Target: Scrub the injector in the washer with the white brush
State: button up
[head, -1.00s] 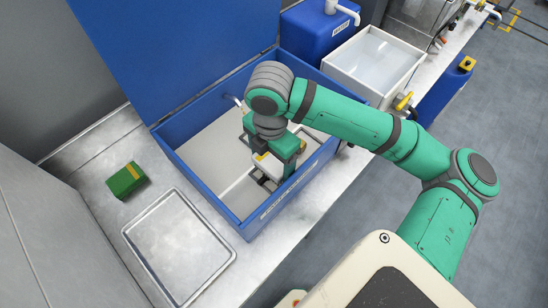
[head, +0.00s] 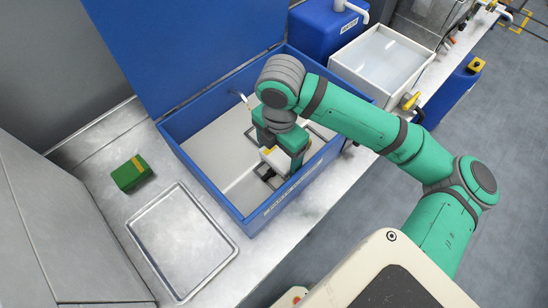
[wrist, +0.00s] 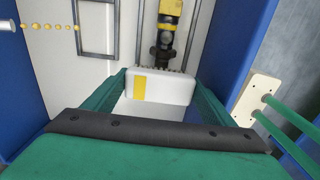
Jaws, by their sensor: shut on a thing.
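My gripper (wrist: 160,100) is shut on the white brush (wrist: 160,86), a white block with a yellow stripe. Its short dark bristles face away from my palm. The injector (wrist: 168,25), black and yellow, lies just past the bristles in the wrist view; I cannot tell whether they touch. In the head view, my gripper (head: 278,152) is down inside the blue washer (head: 206,178), with the brush (head: 273,160) between its fingers. Only a dark bit of the injector (head: 266,175) shows there; my gripper and the brush hide the rest.
The washer's blue lid stands open at the back. Dark metal frames (wrist: 96,25) lie on its pale floor. A thin pale pipe (head: 240,99) shows at its back wall. A green box (head: 131,173) and an empty metal tray (head: 182,240) are on the left; a clear-filled bin (head: 380,62) is behind right.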

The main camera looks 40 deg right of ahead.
aim_at(269, 173)
jog(key=shift+w+d, duration=0.1)
jog(key=shift+d, duration=0.1)
jog(key=shift+s+a+r, duration=0.1)
jog(key=shift+s+a, duration=0.1)
jog(key=shift+a, duration=1.7)
jog(key=shift+d, duration=1.7)
jog(key=shift+w+d, duration=0.15)
jog(key=shift+d, duration=0.05)
jog(key=shift+w, duration=0.1)
